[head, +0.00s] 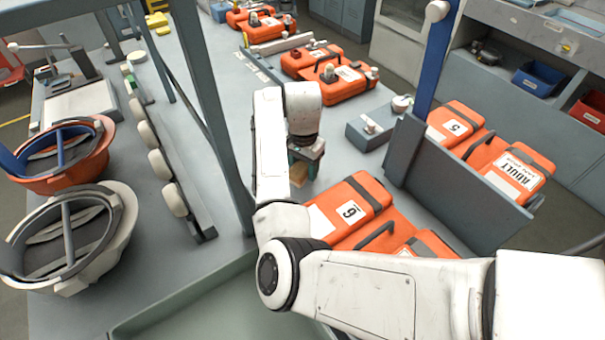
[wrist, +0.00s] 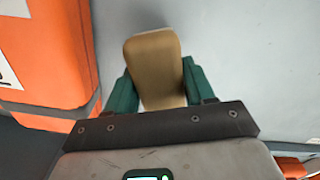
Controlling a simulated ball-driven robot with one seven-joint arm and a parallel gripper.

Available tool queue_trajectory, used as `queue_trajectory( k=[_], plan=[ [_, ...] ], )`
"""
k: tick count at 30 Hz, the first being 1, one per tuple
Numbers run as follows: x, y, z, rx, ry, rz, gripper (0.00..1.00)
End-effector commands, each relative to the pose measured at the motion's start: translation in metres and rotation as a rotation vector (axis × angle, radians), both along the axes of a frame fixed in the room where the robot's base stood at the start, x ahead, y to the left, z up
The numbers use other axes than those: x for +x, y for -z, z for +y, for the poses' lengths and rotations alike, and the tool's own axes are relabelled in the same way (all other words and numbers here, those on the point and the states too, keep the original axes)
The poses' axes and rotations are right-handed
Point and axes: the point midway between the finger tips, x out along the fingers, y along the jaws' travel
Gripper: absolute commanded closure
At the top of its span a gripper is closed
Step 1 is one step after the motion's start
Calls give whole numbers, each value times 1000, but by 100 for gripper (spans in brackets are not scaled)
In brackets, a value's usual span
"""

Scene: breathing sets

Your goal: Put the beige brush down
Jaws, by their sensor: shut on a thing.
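The beige brush (wrist: 153,65) is between the green fingers of my gripper (wrist: 156,88) in the wrist view, and the fingers are shut on it. Its broad tan face shows; the rest of it is hidden. In the head view my gripper (head: 303,165) points down over the grey table, just behind the orange case marked 6, and a small part of the brush (head: 297,175) shows under it. I cannot tell whether the brush touches the table.
The orange case marked 6 (head: 352,207) is close by my gripper; an orange case (wrist: 45,50) fills the left of the wrist view. A grey box (head: 370,128) stands right. A grey post (head: 205,100) rises left. Bare grey table (head: 222,75) lies behind.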

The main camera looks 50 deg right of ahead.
Motion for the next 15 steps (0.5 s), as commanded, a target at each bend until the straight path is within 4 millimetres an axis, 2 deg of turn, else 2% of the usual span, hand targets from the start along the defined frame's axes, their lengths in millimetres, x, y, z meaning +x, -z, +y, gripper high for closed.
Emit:
queue_trajectory(
  k=[7,15],
  plan=[
    [3,28,-1,2,-2,1,80],
    [3,35,-1,1,-1,-1,80]
  ],
)
